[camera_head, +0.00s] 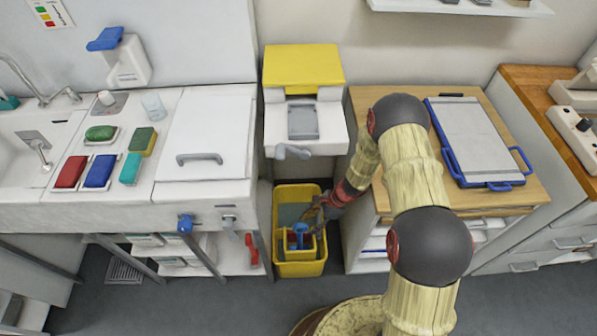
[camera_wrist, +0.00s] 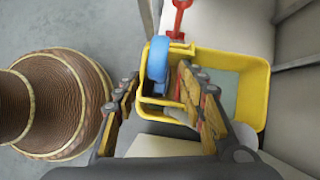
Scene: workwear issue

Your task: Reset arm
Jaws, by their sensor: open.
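My arm reaches down from the right in the head view, between the white sink counter and the wooden-topped cabinet. My gripper (camera_head: 318,208) is low, at the yellow bucket (camera_head: 302,270) on the floor. In the wrist view my gripper (camera_wrist: 160,88) is open, its two fingers apart. The yellow bucket (camera_wrist: 255,95) lies beyond the fingers there, with a blue rounded thing (camera_wrist: 158,60) at its near side, seen between the fingertips. Nothing is clearly held. The right finger hides part of the bucket.
A yellow-lidded white unit (camera_head: 303,65) stands behind the bucket. A blue-edged clipboard or tray (camera_head: 447,167) lies on the wooden cabinet top (camera_head: 395,215). Red (camera_head: 69,172) and blue (camera_head: 99,171) blocks lie on the counter. A red handle (camera_wrist: 181,18) sticks up beside the bucket. Grey floor is clear in front.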

